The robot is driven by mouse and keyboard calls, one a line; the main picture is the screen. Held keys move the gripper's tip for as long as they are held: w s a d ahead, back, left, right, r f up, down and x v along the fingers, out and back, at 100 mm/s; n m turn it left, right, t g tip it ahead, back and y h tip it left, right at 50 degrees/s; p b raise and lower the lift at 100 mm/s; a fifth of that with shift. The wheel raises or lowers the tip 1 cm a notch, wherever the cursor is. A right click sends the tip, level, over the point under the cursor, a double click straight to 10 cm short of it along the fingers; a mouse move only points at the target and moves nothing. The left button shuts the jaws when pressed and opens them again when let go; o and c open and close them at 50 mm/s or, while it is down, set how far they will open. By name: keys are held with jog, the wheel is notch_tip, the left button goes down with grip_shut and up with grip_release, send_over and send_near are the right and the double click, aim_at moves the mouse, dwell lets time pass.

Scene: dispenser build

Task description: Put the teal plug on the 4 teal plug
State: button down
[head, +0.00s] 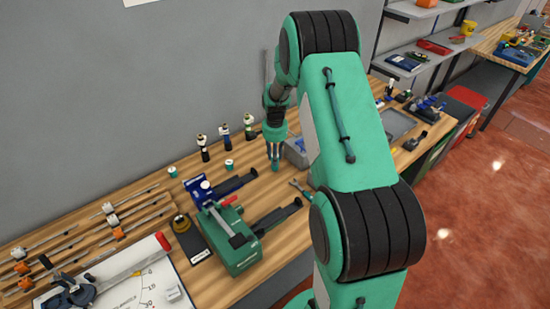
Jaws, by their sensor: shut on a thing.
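My gripper (275,162) points down over the wooden bench, to the right of the upright dispensers. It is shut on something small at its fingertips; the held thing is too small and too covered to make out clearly. Three upright dispensers, a black one (204,149), a blue one (225,138) and a green-marked one (250,128), stand in a row near the wall. I cannot read any number on the pieces.
A green machine (236,250) and a blue clamp (198,190) with dark handles stand in front. Rods with orange and white fittings (110,212) lie at left. A white chart (125,280) lies at the front. Bare wood (262,178) shows around my gripper.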

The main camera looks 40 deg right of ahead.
jog(key=shift+f, duration=0.15)
jog(key=c, duration=1.4)
grip_release()
notch_tip(320, 180, up, 12)
jog(key=shift+r+p, duration=0.15)
jog(key=shift+p, duration=0.3)
